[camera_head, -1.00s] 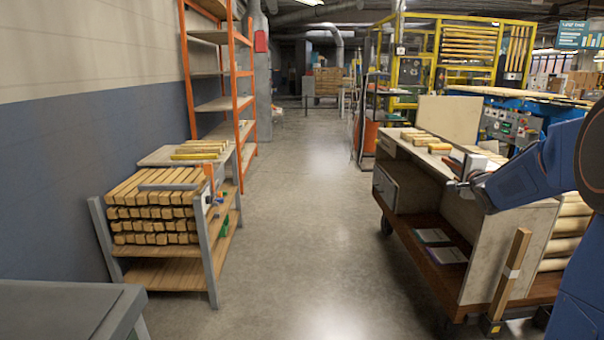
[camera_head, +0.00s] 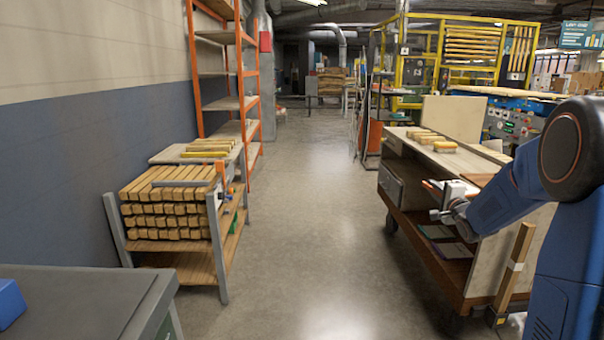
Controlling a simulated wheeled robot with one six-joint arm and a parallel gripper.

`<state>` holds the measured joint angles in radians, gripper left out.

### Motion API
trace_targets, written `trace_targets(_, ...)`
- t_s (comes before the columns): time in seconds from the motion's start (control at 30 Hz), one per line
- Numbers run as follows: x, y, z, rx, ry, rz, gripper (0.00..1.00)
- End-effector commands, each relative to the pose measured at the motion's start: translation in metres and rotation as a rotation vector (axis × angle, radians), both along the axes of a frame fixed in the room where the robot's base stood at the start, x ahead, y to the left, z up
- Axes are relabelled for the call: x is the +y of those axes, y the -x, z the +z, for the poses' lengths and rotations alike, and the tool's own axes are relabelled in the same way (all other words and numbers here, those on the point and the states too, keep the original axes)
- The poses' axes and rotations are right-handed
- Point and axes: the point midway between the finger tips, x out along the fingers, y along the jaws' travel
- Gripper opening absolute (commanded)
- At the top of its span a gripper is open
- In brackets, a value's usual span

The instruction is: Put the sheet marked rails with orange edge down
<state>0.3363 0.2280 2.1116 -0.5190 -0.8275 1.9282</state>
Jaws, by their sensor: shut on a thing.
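My gripper (camera_head: 448,212) is at the end of my blue arm, beside the left edge of the cart (camera_head: 470,170) on the right. It is shut on a small pale sheet with an orange edge (camera_head: 431,186), held above the level of the cart's lower shelf. Any writing on it is too small to read, and the fingertips are partly hidden. Two other sheets lie on the cart's lower shelf: one with a green edge (camera_head: 434,231) and one with a purple edge (camera_head: 452,251).
A rack of stacked wood blanks (camera_head: 165,262) stands left, with orange shelving (camera_head: 233,103) behind. A grey table (camera_head: 80,300) with a blue object (camera_head: 10,303) is at front left. Wood pieces (camera_head: 445,147) lie on the cart top. The middle aisle floor is clear.

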Motion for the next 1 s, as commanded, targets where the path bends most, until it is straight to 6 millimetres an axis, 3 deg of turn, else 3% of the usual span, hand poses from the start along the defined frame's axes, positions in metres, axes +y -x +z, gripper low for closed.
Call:
trace_targets(0.03, 0.009, -0.003, -0.019, 0.007, -0.003, 0.017, 0.0)
trace_targets(0.27, 0.053, -0.009, -0.103, 0.011, -0.003, 0.1, 0.0)
trace_targets(0.6, 0.119, 0.007, -0.215, 0.005, -0.008, 0.199, 0.0)
trace_targets(0.8, 0.151, 0.027, -0.268, -0.001, -0.011, 0.238, 0.0)
trace_targets(1.0, 0.169, 0.041, -0.297, -0.007, -0.01, 0.257, 0.0)
